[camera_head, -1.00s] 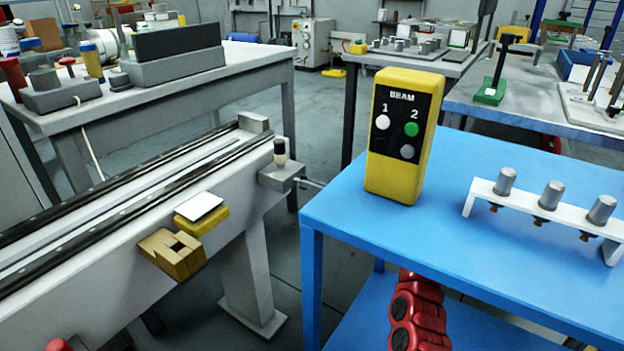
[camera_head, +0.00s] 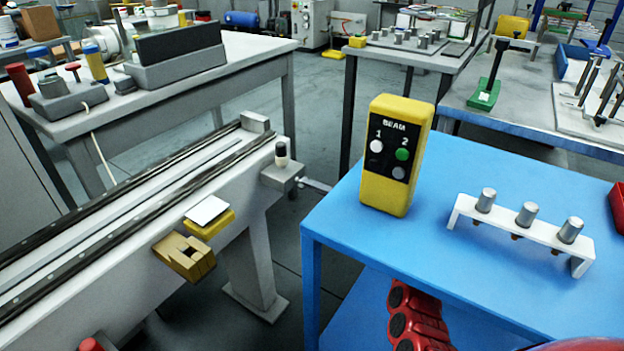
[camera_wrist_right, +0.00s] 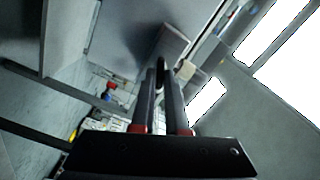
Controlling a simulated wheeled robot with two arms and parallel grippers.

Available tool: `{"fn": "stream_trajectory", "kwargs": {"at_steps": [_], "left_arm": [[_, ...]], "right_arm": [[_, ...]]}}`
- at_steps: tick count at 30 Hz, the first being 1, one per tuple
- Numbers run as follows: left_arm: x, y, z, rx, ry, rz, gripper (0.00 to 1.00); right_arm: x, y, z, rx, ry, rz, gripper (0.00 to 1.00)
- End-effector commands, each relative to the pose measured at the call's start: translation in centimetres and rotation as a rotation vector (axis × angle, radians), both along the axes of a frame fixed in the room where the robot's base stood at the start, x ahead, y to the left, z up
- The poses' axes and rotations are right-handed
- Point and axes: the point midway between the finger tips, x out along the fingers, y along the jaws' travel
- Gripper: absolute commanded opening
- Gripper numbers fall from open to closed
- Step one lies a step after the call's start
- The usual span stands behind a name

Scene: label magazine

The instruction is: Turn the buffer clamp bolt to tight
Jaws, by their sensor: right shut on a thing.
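My right gripper (camera_wrist_right: 160,72) shows in the right wrist view, with two dark fingers that have red parts at their bases. They are shut on a small dark piece, seemingly the bolt (camera_wrist_right: 162,62), beside a grey block (camera_wrist_right: 172,42). The bolt's turn angle cannot be told. In the head view, a grey block (camera_head: 282,178) with a black-and-white knob (camera_head: 282,153) sits at the near corner of the rail's far end. A light rod (camera_head: 315,185) sticks out to its right. I cannot make out the right gripper's fingers in the head view. My left gripper is not in view.
A long rail bench (camera_head: 130,210) runs along the left, with a yellow block (camera_head: 210,226) and a tan notched block (camera_head: 186,262) on its side. A blue table (camera_head: 370,250) on the right holds a yellow BEAM control box (camera_head: 390,190) and a white rack (camera_head: 470,212).

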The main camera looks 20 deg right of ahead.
Motion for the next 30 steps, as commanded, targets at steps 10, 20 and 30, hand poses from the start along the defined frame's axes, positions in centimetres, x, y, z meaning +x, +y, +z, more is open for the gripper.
{"fn": "stream_trajectory", "kwargs": {"at_steps": [10, 20, 30], "left_arm": [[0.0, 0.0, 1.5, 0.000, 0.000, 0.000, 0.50], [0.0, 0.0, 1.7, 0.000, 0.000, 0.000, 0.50], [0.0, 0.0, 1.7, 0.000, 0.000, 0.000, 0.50]], "right_arm": [[0.0, -0.2, 0.1, 0.123, 0.095, -0.004, 0.00], [0.0, -0.2, 0.0, 0.149, 0.114, -0.005, 0.00], [0.1, -0.2, 0.0, 0.149, 0.114, -0.005, 0.27]]}}
